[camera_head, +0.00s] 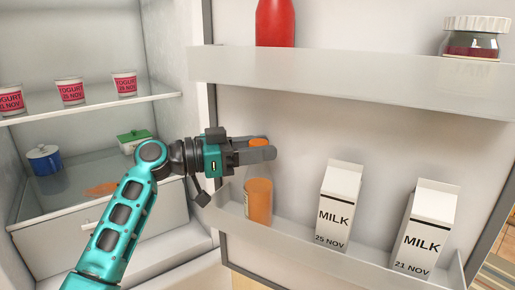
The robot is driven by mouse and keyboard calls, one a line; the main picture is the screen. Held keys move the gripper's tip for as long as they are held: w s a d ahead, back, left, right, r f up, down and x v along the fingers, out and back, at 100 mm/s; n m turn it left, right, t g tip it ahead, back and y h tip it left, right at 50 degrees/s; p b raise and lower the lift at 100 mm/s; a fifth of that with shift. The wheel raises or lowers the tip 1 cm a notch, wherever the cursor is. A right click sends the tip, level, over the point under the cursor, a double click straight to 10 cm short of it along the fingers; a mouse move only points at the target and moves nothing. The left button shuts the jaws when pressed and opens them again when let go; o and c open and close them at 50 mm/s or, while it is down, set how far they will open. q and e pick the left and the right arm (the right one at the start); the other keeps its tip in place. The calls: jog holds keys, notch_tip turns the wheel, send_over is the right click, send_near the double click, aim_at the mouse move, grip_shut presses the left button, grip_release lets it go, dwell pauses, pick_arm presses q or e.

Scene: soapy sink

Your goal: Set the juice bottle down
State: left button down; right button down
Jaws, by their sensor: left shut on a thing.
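My right gripper is not in view.
Two milk cartons (340,205) (426,228) stand to the right in the same shelf. An upper door shelf (340,78) with a red bottle (275,24) and a jar (474,38) lies above my gripper. Yogurt cups (71,91), a blue pot (44,160) and a green-lidded dish (134,141) are inside the fridge.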

pick_arm(q)
jog(key=c, duration=0.9)
grip_release()
jog(key=shift+f, duration=0.1)
jog(key=shift+r+p, duration=0.2)
jog(key=shift+p, duration=0.1)
jog(key=shift+a, duration=0.3)
jog(key=b+v, duration=0.1)
jog(key=v, duration=1)
jog(key=shift+s+a+b, duration=0.15)
jog(key=shift+a+b, duration=0.05)
jog(key=shift+b, duration=0.15)
